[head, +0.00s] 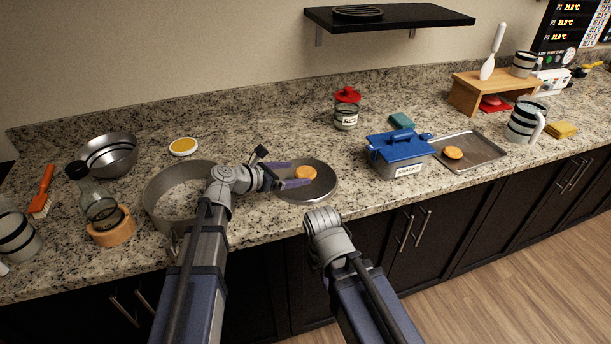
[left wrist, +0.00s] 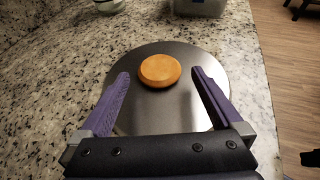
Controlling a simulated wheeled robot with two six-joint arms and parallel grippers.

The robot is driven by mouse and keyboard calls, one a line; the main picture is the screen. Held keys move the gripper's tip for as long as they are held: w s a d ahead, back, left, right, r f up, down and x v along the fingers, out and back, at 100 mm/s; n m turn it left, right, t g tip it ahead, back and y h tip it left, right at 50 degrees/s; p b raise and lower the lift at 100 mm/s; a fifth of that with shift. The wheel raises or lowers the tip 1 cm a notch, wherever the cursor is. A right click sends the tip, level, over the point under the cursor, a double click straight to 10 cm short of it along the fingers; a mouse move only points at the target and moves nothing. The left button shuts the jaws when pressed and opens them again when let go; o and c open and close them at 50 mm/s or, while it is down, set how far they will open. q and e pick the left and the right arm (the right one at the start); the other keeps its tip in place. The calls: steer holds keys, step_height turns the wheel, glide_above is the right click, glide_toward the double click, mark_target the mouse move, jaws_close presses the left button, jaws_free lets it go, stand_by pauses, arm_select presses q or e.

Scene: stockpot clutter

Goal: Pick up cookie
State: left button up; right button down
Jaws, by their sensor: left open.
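A round orange-brown cookie (head: 306,172) lies on a flat round metal plate (head: 322,190) near the counter's front edge. My left gripper (head: 303,173) is open, with its purple fingers low over the plate, pointing at the cookie from the left. In the left wrist view the cookie (left wrist: 159,70) sits ahead, between the lines of the two open fingers (left wrist: 160,75), and appears untouched. A second similar cookie (head: 452,152) lies on a rectangular tray (head: 478,150) at the right. My right arm shows in the lower middle of the head view, but its gripper cannot be made out.
A large metal ring or pot rim (head: 160,185) stands left of the plate, beside my left arm. A blue-lidded snacks box (head: 400,152) stands right of the plate. A red-topped jar (head: 346,112) is behind. Bare granite lies between the plate and box.

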mark_target(305, 171)
arm_select(q)
steer(key=b+x, duration=0.1)
steer(key=x, duration=0.2)
steer(key=shift+w+f, duration=0.15)
steer(key=c, duration=1.2)
